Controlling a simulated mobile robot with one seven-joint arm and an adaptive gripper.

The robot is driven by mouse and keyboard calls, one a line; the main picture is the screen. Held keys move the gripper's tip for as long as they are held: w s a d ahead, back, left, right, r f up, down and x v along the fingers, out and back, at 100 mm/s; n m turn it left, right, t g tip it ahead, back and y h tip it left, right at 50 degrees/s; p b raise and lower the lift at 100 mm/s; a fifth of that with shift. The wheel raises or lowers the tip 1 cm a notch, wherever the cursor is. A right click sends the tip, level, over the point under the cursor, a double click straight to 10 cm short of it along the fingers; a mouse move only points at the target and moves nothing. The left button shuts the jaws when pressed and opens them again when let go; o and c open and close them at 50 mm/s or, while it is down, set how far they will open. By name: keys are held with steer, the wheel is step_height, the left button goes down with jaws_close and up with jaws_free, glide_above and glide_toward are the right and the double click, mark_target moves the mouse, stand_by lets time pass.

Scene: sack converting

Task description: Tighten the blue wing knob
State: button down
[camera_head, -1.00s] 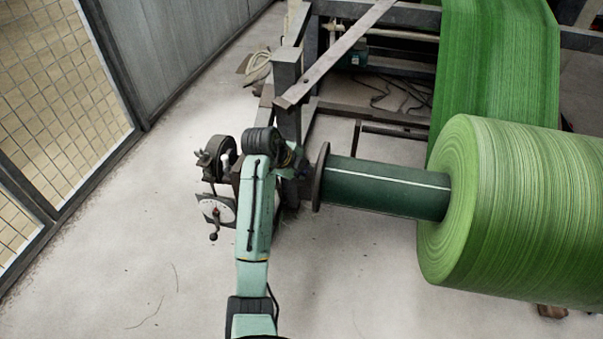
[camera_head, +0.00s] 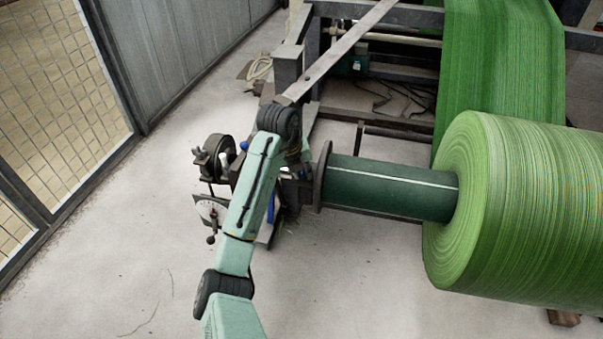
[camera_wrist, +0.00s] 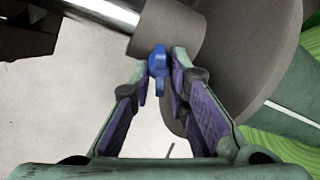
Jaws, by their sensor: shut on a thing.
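The blue wing knob (camera_wrist: 158,68) shows in the wrist view, on the underside of a dark grey collar (camera_wrist: 170,27) at the end of a bright metal shaft (camera_wrist: 112,12). My gripper (camera_wrist: 161,65) is shut on the knob, with one finger at each side of it and its wings upright in the picture. In the head view my arm hides the gripper and most of the collar's surroundings. Small blue parts show beside the arm there, but I cannot tell whether either is the knob.
A round flange (camera_wrist: 243,65) stands just right of the collar. A green core tube (camera_head: 390,187) runs from it to a large green roll (camera_head: 530,210). A brake unit with a white dial (camera_head: 208,211) stands left of my arm. The floor in front is clear.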

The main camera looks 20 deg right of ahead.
steer(key=shift+a+f+m+y+b, duration=0.1)
steer(key=shift+m+y+b, duration=0.25)
steer(key=shift+m, duration=0.65)
steer(key=c, duration=1.6)
jaws_free()
steer(key=shift+c, duration=0.2)
steer(key=v, duration=1.2)
